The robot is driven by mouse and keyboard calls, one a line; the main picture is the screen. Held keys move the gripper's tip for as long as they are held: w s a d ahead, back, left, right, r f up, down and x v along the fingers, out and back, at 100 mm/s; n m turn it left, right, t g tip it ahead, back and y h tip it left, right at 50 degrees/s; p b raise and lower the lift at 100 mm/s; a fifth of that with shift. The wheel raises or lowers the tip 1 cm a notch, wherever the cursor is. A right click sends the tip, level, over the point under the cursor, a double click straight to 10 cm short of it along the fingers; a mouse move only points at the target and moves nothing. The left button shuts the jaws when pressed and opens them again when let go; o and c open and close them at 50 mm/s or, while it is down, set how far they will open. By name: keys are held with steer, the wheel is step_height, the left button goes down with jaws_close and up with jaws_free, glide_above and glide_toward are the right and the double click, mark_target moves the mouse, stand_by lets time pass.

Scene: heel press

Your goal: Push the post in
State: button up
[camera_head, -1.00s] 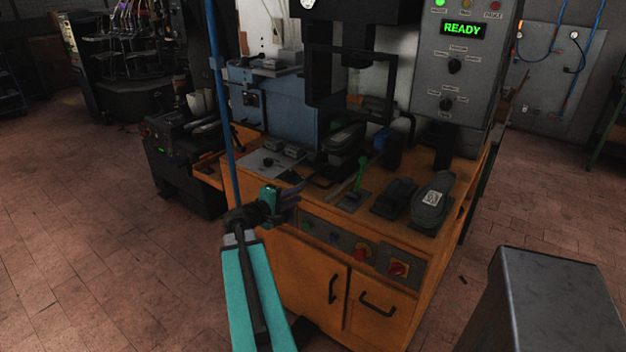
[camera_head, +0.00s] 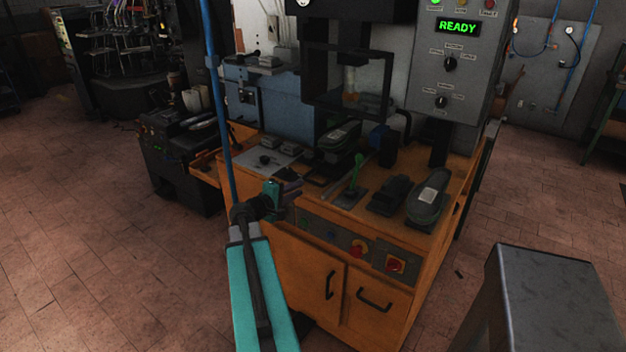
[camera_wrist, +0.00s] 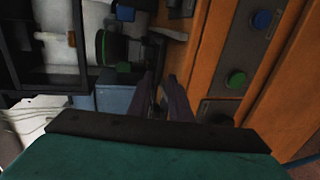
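The heel press stands on an orange wooden cabinet, with a black frame (camera_head: 388,65) around a pale vertical cylinder (camera_head: 350,80). A dark shoe (camera_head: 341,134) sits low under the frame. I cannot tell for certain which part is the post. A green-handled lever (camera_head: 355,175) stands upright on a small plate at the front of the top. My gripper (camera_head: 298,187) is in front of the cabinet's left part, near the top edge, apart from the press. In the wrist view its dark fingers (camera_wrist: 162,85) show a narrow gap with nothing held.
A black block (camera_head: 390,194) and another shoe (camera_head: 430,197) lie on the cabinet top (camera_head: 462,178) at right. The control box (camera_head: 455,75) reads READY. A blue pole (camera_head: 222,110) rises beside my arm. A grey metal stand (camera_head: 545,285) fills the lower right.

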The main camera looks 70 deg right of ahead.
mark_target(311, 182)
steer(key=shift+p+x, duration=1.3)
steer(key=shift+x, duration=3.7)
jaws_close()
